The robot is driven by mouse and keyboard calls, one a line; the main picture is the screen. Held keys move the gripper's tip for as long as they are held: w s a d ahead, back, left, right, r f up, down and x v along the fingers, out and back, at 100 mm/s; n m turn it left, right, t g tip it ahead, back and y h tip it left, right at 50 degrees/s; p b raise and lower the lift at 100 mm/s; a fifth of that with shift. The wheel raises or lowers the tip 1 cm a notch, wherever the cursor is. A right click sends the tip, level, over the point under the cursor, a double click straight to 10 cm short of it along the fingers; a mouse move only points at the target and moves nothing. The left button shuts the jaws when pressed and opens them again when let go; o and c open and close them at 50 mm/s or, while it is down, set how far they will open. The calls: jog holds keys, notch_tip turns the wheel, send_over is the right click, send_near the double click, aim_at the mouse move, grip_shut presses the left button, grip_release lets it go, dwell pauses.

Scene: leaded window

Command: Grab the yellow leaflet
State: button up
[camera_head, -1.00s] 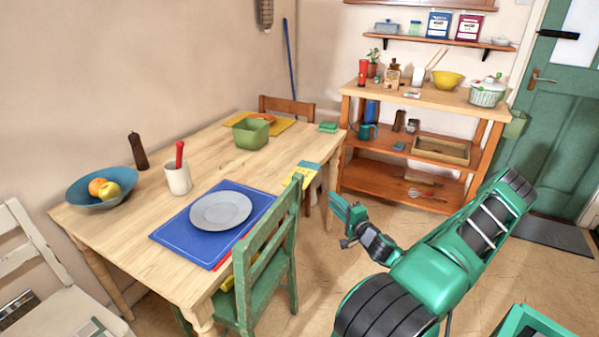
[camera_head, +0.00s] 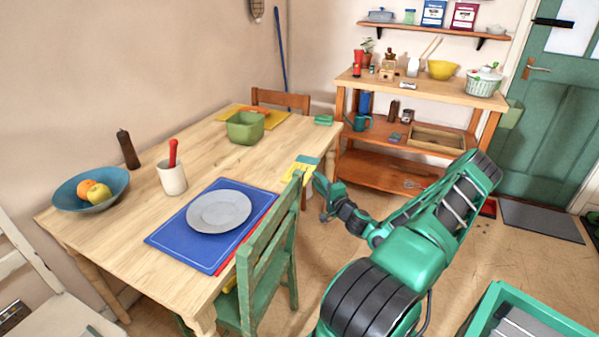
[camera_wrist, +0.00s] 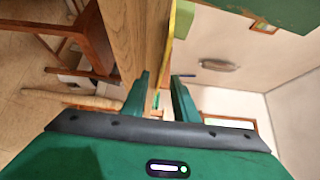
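The yellow leaflet (camera_head: 296,171) lies at the near right edge of the table, partly hidden behind the green chair's back. In the wrist view a thin yellow strip (camera_wrist: 169,48), which looks like the leaflet edge-on, runs along the tabletop ahead of the fingers. My gripper (camera_head: 322,186) is just to the right of the leaflet, off the table's edge. The wrist view shows my gripper (camera_wrist: 160,88) with its two fingers apart and nothing clearly between them. I cannot tell the exact gap to the leaflet.
The green chair (camera_head: 262,255) stands close on the left of my gripper. The wooden table (camera_head: 140,270) holds a blue mat with a plate (camera_head: 219,211) and a green bowl (camera_head: 245,127). A brown chair (camera_head: 280,98) is behind. Open floor lies toward the shelf unit (camera_head: 375,170).

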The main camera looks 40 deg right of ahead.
jog(key=x, duration=0.4)
jog(key=shift+w+d+r, duration=0.1)
jog(key=shift+d, duration=0.05)
grip_shut()
jog(key=shift+r, duration=0.1)
notch_tip(320, 180, up, 10)
dwell(0.7)
